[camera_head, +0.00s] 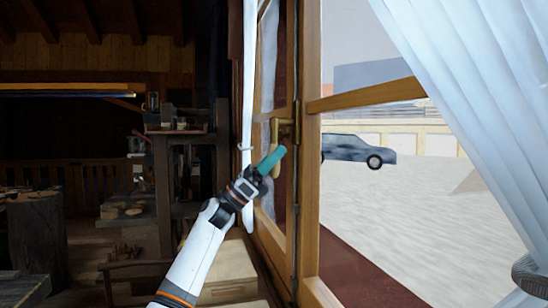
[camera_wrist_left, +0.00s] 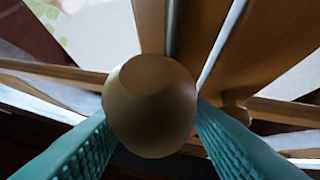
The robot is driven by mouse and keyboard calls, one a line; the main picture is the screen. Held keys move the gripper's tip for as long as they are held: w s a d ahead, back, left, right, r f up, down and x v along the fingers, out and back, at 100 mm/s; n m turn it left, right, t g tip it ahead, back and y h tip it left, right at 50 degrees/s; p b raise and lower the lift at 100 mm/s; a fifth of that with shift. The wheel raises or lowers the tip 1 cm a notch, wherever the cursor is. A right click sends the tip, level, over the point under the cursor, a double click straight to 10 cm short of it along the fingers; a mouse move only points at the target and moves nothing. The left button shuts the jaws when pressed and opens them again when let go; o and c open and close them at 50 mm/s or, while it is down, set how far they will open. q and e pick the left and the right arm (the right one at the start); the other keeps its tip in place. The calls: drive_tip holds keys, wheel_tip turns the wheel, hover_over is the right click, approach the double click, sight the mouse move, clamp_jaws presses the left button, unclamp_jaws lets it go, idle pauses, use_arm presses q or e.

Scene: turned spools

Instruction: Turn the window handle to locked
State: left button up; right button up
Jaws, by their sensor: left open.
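The brass window handle (camera_head: 274,132) is on the wooden window frame in the middle of the head view. Its grip appears to hang down from a mount at the top, partly hidden behind my left gripper (camera_head: 270,160). In the left wrist view, the rounded end of the handle (camera_wrist_left: 150,105) sits large between the two teal fingers of my left gripper (camera_wrist_left: 152,112). The fingers are open, one on each side of it. I cannot tell whether either finger touches it. My right gripper is not in view.
A white curtain (camera_head: 470,90) hangs at the right, and a narrow white strip of fabric (camera_head: 249,90) hangs just left of the handle. The wooden window frame (camera_head: 307,190) is close beside my gripper. Cluttered shelves (camera_head: 165,150) stand at the left. A car (camera_head: 355,150) shows outside.

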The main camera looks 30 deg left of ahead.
use_arm(q)
drive_tip(key=shift+r, duration=0.1)
wheel_tip(320, 180, up, 9)
drive_tip(key=shift+s+r, duration=0.15)
drive_tip(key=shift+r, duration=0.3)
drive_tip(key=shift+f, duration=0.1)
